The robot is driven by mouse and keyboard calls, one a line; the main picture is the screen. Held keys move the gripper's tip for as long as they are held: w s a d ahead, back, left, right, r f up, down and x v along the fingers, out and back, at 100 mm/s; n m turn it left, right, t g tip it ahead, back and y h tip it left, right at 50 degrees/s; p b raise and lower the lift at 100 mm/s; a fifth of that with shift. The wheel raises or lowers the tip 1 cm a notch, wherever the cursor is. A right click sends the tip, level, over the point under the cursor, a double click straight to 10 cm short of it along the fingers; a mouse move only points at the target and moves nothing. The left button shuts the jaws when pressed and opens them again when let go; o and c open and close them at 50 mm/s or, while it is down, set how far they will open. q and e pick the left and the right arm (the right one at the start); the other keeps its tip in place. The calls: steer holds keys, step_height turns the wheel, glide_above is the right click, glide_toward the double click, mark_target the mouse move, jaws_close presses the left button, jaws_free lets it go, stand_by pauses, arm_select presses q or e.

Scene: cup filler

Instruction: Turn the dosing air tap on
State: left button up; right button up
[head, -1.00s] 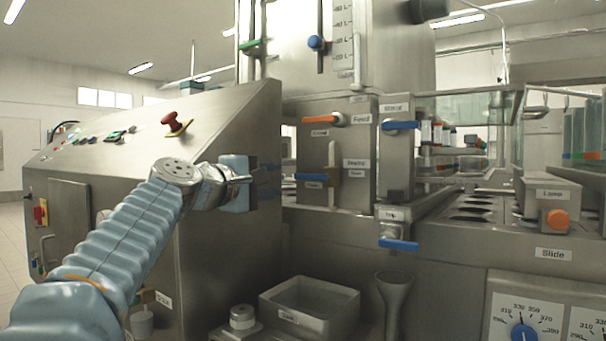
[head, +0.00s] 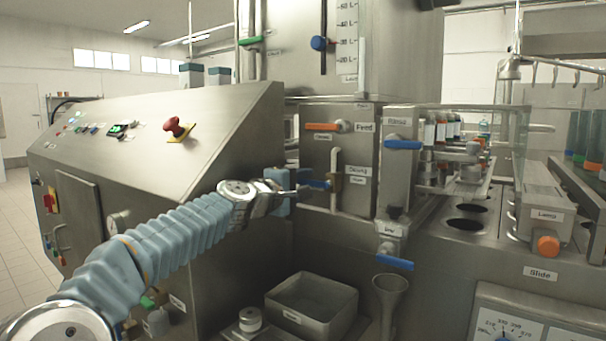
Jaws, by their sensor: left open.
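The lever points left, roughly level. My left gripper (head: 296,190) is open at the lever's left end, its blue-grey fingers partly hiding that end. I cannot tell whether the fingers touch the lever or stand around it. My right gripper is not in view.
An orange Feed lever (head: 323,127) is above, and blue levers of the Rinse tap (head: 404,144) and a lower tap (head: 395,263) are to the right. The sloped control cabinet (head: 190,120) with a red stop button (head: 176,127) stands left. A steel bin (head: 312,303) is below.

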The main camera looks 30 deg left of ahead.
arm_select(q)
jaws_close()
stand_by(0.3)
steer(key=shift+m, duration=0.3)
steer(key=d+r+m+b, duration=0.4)
steer(key=d+m, duration=0.1)
steer(key=m, duration=1.2)
steer(key=shift+s+r+b, duration=0.15)
steer(key=shift+r+b, duration=0.15)
steer(key=shift+r, duration=0.1)
steer(key=shift+m, duration=0.4)
